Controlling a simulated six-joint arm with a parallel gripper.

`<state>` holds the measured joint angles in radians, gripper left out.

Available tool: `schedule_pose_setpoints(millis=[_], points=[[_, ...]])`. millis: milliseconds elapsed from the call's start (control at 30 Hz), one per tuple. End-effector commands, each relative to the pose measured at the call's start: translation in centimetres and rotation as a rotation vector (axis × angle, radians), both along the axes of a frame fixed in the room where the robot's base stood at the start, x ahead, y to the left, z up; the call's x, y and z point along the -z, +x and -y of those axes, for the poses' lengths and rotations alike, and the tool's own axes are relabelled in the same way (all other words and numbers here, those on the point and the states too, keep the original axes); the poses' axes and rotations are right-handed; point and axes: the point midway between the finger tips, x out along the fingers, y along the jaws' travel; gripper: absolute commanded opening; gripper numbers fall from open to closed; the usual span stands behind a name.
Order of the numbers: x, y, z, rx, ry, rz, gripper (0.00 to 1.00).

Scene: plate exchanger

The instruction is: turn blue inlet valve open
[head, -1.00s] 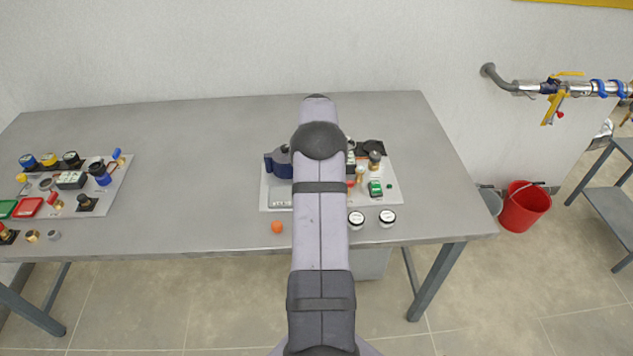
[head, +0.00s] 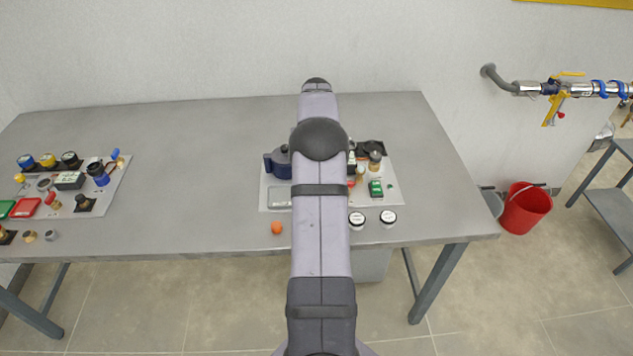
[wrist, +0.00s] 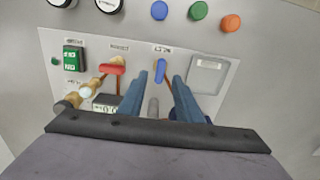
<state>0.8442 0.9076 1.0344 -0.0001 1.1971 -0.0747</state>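The blue inlet valve shows in the wrist view as a blue lever handle (wrist: 160,70) pointing along the panel, above a grey fitting (wrist: 153,107). My gripper (wrist: 160,78) is open, with one blue finger on each side of the handle and a visible gap to both. I cannot tell how far the fingertips are above the handle. In the head view my arm covers the valve and the gripper.
A red handle (wrist: 112,69) on brass fittings and a green block (wrist: 73,58) stand left of the gripper. A pale square plate (wrist: 208,74) lies to the right. Blue (wrist: 159,10), green (wrist: 198,11) and orange (wrist: 230,22) knobs lie beyond the panel (wrist: 228,52).

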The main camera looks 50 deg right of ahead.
Motion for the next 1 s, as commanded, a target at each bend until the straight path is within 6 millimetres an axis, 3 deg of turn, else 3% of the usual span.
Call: schedule_pose_setpoints(millis=[300, 833, 1000], points=[[-3.3, 0.0, 0.0, -0.001, -0.001, 0.001, 0.31], [-3.6, 0.0, 0.0, -0.001, 0.000, 0.000, 0.31], [-4.0, 0.8, -1.9, -0.032, 0.000, 0.000, 0.31]])
